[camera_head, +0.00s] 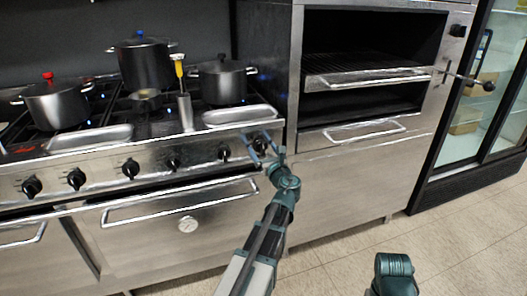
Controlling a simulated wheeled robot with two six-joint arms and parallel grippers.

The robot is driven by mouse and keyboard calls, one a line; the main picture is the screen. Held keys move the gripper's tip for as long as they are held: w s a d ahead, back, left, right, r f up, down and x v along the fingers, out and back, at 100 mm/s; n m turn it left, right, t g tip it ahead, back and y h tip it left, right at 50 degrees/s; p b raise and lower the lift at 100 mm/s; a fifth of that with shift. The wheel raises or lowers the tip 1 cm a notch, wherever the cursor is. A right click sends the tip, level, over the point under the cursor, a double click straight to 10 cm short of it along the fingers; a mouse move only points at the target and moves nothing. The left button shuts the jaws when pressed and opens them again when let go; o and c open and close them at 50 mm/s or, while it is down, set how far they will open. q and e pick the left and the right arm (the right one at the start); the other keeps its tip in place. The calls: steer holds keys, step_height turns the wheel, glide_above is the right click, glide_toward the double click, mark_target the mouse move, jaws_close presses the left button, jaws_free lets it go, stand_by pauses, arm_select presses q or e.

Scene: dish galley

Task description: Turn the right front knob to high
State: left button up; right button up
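The stove's front panel (150,172) carries a row of black knobs. The rightmost knob (260,146) is at the panel's right end and is partly covered by my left gripper (261,143). That gripper is open, its two fingers spread on either side of the knob. I cannot tell whether the fingers touch it, and the knob's pointer is too small to read. The neighbouring knob (224,153) is in clear view to the left. Part of my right arm shows at the bottom right; its gripper is not in view.
Pots with a red lid knob (58,105) and a blue one (146,65), and another pot (223,82), stand on the stove. Steel trays (240,116) lie along its front. An oven door handle (180,202) sticks out below. Tiled floor at right is clear.

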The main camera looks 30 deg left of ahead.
arm_select(q)
steer(key=c, duration=1.3)
steer(key=shift+o, duration=0.2)
steer(key=shift+n, duration=0.3)
steer(key=n, duration=0.4)
steer(key=shift+n, duration=0.3)
steer(key=n, duration=1.1)
steer(key=shift+n, duration=2.5)
